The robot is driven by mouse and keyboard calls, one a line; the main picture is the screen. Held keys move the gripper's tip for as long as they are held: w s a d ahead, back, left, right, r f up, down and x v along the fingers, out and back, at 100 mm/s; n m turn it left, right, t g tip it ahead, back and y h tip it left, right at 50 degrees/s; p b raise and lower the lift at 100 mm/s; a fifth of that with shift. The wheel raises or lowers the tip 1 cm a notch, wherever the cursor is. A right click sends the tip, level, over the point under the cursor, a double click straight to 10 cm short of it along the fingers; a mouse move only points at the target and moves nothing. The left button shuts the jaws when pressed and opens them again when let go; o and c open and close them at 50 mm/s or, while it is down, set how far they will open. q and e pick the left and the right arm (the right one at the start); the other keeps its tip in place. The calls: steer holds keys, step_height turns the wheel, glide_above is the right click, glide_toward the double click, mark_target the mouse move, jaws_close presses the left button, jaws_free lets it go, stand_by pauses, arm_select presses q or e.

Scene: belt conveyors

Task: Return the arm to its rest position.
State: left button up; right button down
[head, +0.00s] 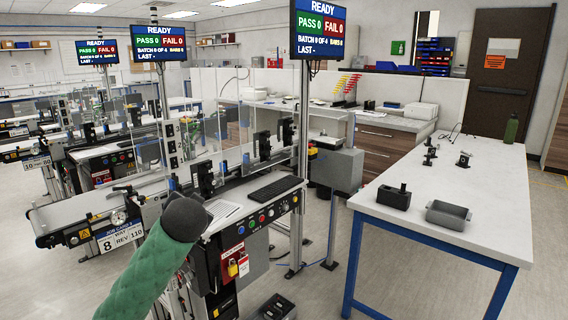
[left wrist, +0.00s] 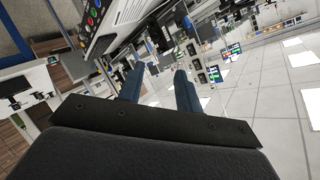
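My left arm (head: 150,262), in a green sleeve, comes in from the bottom left of the head view and ends in a dark rounded wrist in front of the nearest conveyor station. Its fingers cannot be made out there. In the left wrist view my left gripper (left wrist: 160,72) shows two blue fingers standing apart, with nothing between them. That view is tilted, with room, ceiling panels and a row of station buttons behind the fingers. My right arm and gripper are in neither view.
The nearest conveyor (head: 80,212) and its control panel (head: 250,222) with a keyboard (head: 275,188) stand close beyond my left arm. A white table (head: 480,205) at the right holds a grey tray (head: 448,214), a black holder (head: 394,197) and a green bottle (head: 511,129). Floor shows between them.

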arm_select(q)
steer(key=s+d+f+g+h, duration=0.2)
steer(key=s+f, duration=0.4)
steer(key=f, duration=0.2)
steer(key=s+d+f+g+h, duration=0.1)
steer(key=s+d+f, duration=0.2)
steer(key=s+f, duration=0.4)
steer(key=s+d+f+n+g+h, duration=0.2)
steer(key=s+f+g, duration=0.6)
steer(key=s+f, duration=2.2)
steer(key=s+d, duration=0.1)
steer(key=s, duration=0.3)
steer(key=shift+d+n, duration=0.15)
steer(key=shift+n, duration=0.25)
